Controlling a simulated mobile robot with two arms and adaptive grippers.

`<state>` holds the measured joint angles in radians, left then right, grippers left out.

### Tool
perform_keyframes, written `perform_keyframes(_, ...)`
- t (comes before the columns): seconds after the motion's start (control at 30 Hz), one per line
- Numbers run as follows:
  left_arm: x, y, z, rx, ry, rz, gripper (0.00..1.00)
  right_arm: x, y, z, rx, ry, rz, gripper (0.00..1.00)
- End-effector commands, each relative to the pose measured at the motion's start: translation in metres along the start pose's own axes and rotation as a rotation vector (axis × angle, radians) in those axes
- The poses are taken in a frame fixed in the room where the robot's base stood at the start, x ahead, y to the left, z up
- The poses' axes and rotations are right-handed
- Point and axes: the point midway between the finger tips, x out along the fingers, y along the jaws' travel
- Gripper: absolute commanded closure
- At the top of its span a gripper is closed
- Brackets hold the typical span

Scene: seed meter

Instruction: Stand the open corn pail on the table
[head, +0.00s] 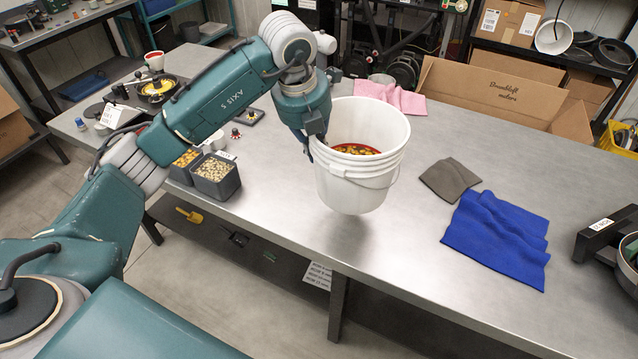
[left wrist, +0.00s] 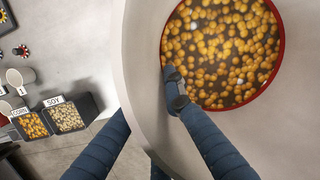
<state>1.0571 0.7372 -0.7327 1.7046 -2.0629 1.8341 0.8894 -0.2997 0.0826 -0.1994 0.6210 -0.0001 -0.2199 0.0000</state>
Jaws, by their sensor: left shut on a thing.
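The open corn pail (head: 352,190) is white and upright, with no lid and its wire handle hanging down the front. Yellow corn with a red ring around it shows inside, in the head view (head: 356,149) and in the left wrist view (left wrist: 225,55). My left gripper (head: 309,148) is shut on the pail's left wall near the rim. In the left wrist view one finger (left wrist: 180,92) is inside the pail and the other passes outside it. The pail is over the table (head: 270,215) near its front edge, seemingly slightly above the surface. My right gripper is not in view.
Dark bins of corn (head: 186,166) and soy (head: 217,180) stand left of the pail. A pink cloth (head: 392,95) lies behind it. A grey cloth (head: 449,178) and a blue cloth (head: 497,240) lie to the right. Bare tabletop lies between pail and cloths.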

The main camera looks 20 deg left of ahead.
Motion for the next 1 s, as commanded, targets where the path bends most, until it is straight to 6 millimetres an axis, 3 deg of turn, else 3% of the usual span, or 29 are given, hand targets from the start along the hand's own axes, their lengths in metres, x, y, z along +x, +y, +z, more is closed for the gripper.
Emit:
perform_keyframes(0.3,0.056,0.005,-0.014,0.001,-0.003,-0.005,1.0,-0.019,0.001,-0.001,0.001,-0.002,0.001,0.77)
perform_keyframes(0.53,0.073,0.006,-0.017,0.001,-0.003,-0.005,1.0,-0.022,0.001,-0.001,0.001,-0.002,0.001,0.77)
perform_keyframes(0.8,0.104,0.01,-0.025,0.001,-0.004,-0.004,1.0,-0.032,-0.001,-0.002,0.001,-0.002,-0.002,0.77)
perform_keyframes(1.0,0.108,0.01,-0.025,0.002,-0.006,-0.005,1.0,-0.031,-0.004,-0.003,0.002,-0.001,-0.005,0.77)
